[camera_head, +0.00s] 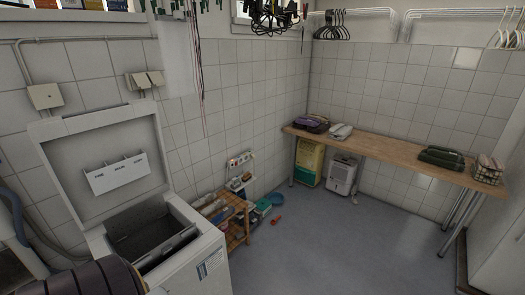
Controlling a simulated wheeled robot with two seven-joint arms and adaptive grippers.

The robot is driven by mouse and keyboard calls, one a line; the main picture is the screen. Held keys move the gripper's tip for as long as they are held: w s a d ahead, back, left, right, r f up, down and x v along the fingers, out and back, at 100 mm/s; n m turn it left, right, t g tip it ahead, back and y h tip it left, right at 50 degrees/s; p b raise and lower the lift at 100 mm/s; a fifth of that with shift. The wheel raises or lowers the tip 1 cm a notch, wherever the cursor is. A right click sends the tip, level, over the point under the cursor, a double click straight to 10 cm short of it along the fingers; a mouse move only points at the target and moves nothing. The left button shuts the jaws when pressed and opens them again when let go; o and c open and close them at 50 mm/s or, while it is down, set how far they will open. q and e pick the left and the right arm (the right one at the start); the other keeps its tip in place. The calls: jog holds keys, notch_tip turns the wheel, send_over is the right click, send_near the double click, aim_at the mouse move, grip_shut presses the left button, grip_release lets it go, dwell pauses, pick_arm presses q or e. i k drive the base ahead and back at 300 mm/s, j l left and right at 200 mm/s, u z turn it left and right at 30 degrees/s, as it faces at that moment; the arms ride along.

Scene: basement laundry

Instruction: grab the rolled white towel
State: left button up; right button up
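A whitish, rolled-looking cloth bundle (340,131) lies on the wooden table (385,149) by the back wall, near the table's left end. It is small in the head view, so I cannot make out its folds. It lies just right of some dark purple folded cloths (306,123). Neither of my grippers shows in the head view, and nothing is seen touching the bundle.
An open white top-loading washer (209,262) stands at the left. A low wooden shelf (237,229) with several items stands beside it. A yellow container (309,163) and a white appliance (342,176) are under the table. Dark green cloths (441,157) lie farther right. The floor (340,245) ahead is mostly clear.

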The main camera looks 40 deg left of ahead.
aim_at(205, 200)
jog(key=i+u, duration=0.15)
jog(key=i, duration=0.65)
jog(key=i+u, duration=0.3)
jog(key=i+l+u, duration=0.15)
jog(key=i+u, duration=0.15)
jog(key=i, duration=0.15)
jog(key=i+u, duration=0.25)
jog(key=u, duration=0.2)
jog(key=i+u, duration=0.25)
jog(key=u, duration=0.2)
jog(key=i+u, duration=0.25)
jog(key=u, duration=0.2)
jog(key=i+l+u, duration=0.15)
jog(key=u, duration=0.3)
jog(key=i+l+u, duration=0.25)
jog(key=i+u, duration=0.2)
